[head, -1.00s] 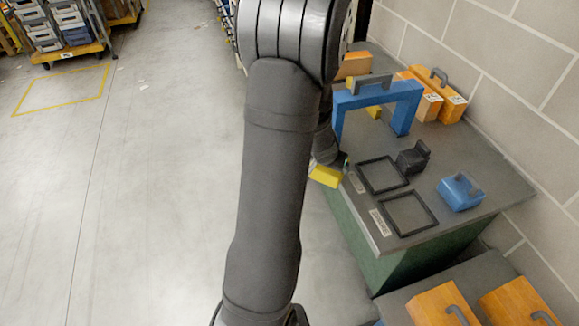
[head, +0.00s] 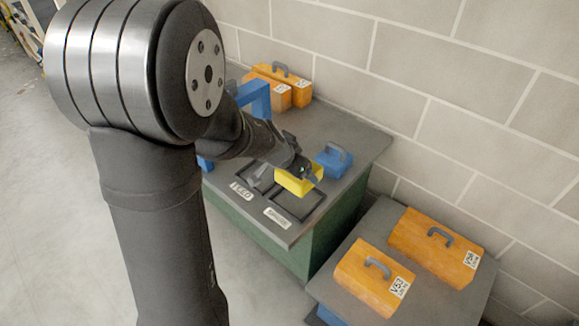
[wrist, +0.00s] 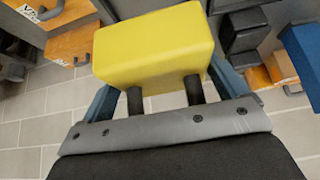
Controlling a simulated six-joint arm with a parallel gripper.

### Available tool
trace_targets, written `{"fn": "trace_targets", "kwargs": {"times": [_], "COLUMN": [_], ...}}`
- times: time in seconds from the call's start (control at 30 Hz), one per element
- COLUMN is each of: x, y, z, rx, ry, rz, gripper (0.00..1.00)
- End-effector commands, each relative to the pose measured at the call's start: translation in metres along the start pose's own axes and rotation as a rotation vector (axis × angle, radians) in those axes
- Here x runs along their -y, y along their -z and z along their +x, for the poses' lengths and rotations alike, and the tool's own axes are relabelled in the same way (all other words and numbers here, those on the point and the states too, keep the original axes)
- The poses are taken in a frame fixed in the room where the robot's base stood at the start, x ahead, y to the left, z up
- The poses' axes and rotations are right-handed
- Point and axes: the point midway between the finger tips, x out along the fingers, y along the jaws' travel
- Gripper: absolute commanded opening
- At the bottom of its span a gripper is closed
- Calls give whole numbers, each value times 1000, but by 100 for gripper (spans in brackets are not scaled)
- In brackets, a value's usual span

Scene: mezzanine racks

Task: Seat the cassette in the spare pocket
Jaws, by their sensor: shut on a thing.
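My gripper (head: 303,170) is shut on the yellow cassette (head: 294,182). In the wrist view the cassette (wrist: 155,48) shows with its two dark handle posts between my fingers (wrist: 165,92). In the head view it hangs over the table and overlaps the back part of the near pocket, a black frame (head: 300,219) beside a label that seems to read spare (head: 277,218). The exact gap between cassette and pocket cannot be told. The other pocket, by the other label (head: 241,190), is partly hidden by my arm.
A blue handled block (head: 333,162) stands just behind the cassette. A blue arch (head: 256,98) and orange handled boxes (head: 300,88) stand farther back. A dark block (wrist: 240,35) shows in the wrist view. More orange boxes (head: 375,275) sit on a lower table at right.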

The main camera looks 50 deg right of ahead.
Motion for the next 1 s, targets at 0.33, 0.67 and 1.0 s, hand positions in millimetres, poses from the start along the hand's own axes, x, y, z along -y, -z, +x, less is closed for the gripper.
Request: {"fn": "trace_targets", "kwargs": {"times": [0.33,0.67,1.0], "x": [1,1,1], "y": [-18,-29,-30], "z": [28,44,46], "rx": [1,0,0], "ry": [1,2,3], "rz": [-4,-3,-2], "gripper": [53,53,53]}}
